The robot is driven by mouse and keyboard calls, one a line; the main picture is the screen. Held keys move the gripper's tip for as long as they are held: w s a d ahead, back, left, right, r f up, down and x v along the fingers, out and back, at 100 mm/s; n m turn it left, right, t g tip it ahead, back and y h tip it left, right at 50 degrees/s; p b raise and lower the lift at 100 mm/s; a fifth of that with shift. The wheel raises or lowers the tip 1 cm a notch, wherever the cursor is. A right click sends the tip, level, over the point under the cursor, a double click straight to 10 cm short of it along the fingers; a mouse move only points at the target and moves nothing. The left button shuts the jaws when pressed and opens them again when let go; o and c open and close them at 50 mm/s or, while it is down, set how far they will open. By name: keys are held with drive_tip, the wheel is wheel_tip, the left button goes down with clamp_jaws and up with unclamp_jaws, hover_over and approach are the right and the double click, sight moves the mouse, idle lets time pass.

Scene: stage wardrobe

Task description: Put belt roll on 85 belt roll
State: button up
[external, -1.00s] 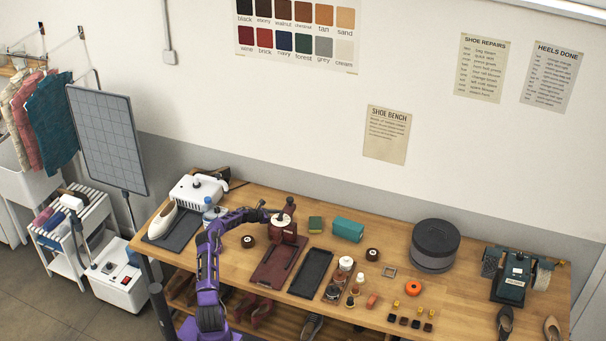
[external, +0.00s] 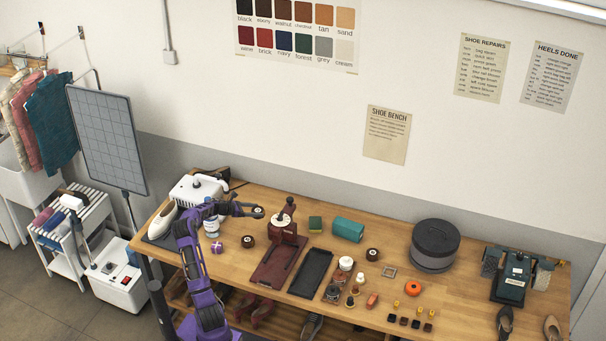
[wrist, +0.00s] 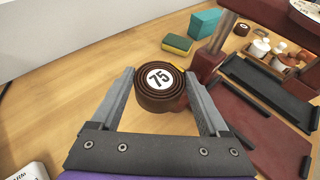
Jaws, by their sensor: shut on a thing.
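My gripper (wrist: 162,80) is shut on a brown coiled belt roll (wrist: 160,92) with a white label reading 75, held between the two fingertips. In the external view my gripper (external: 247,210) holds this roll (external: 257,212) above the left part of the bench, left of the dark red press. A dark belt roll (external: 248,241) lies on the bench below and slightly left of it. Another dark roll (external: 372,254) lies right of the teal box. The labels on these two are too small to read. The lower near roll does not show in the wrist view.
The dark red press (external: 284,232) stands close to the right of my gripper, with a black tray (external: 311,273) beside it. A white machine (external: 199,188) is behind left. The teal box (external: 348,229) is farther right.

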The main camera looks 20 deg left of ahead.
drive_tip(key=s+a, duration=0.2)
drive_tip(key=s, duration=0.6)
drive_tip(key=b, duration=0.1)
hover_over(243, 240)
drive_tip(key=f, duration=0.4)
drive_tip(key=shift+w+d+f, duration=0.1)
drive_tip(key=shift+d+f, duration=0.2)
drive_tip(key=shift+d, duration=0.05)
drive_tip(key=shift+f+b, duration=0.35)
drive_tip(key=shift+f, duration=1.95)
drive_tip(key=shift+f, duration=0.1)
drive_tip(key=shift+f, duration=0.15)
drive_tip(key=o, duration=1.3)
drive_tip(key=shift+r, duration=0.2)
drive_tip(key=shift+a+r, duration=0.2)
drive_tip(key=shift+a, duration=0.05)
drive_tip(key=p+v, duration=0.1)
drive_tip(key=v, duration=1)
drive_tip(key=shift+s+a+f, duration=0.1)
drive_tip(key=shift+s, duration=0.25)
